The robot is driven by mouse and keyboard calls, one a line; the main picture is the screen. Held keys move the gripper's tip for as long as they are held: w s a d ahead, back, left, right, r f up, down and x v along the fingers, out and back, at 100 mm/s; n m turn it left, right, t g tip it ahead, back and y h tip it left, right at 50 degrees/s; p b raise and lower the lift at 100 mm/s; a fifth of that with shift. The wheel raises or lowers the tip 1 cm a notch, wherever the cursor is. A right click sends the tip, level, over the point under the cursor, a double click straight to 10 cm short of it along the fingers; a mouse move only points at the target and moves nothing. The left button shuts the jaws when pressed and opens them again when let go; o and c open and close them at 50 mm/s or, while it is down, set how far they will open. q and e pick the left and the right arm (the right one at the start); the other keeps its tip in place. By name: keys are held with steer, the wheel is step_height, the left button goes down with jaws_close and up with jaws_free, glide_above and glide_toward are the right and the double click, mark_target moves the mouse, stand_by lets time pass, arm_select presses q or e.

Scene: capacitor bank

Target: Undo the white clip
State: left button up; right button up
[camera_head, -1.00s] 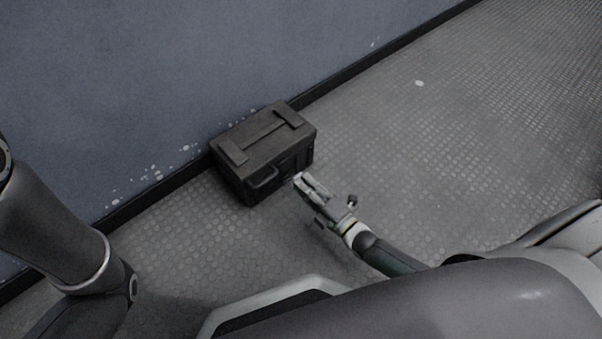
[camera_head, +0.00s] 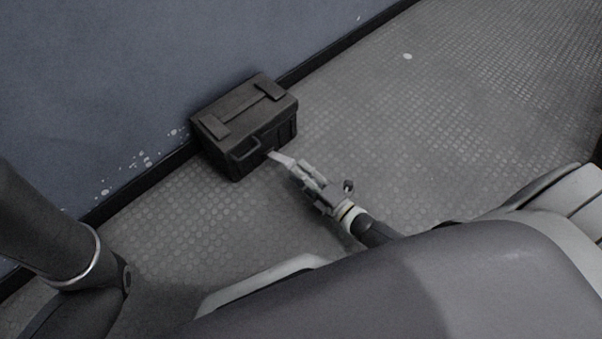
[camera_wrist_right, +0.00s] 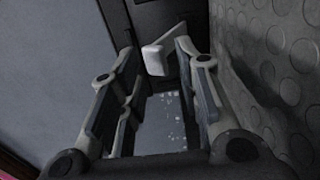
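A dark storage box (camera_head: 240,125) with a lid and a front handle stands on the floor against the wall. The white clip (camera_head: 280,157) shows at the box's lower front, between the box and my right gripper (camera_head: 303,174). In the right wrist view the clip (camera_wrist_right: 155,60) is a pale tab standing out from the dark box face (camera_wrist_right: 155,15), close to the right-hand finger. My right gripper (camera_wrist_right: 157,50) is open, its fingers either side of the clip. I cannot tell whether a finger touches it. My left gripper is out of view.
The blue-grey wall (camera_head: 90,80) with a dark skirting runs behind the box. The studded metal floor (camera_head: 430,130) is clear to the right of the box and in front of it.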

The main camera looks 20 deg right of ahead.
steer(key=v, duration=1.1)
steer(key=shift+s+d, duration=0.1)
steer(key=shift+s, duration=0.3)
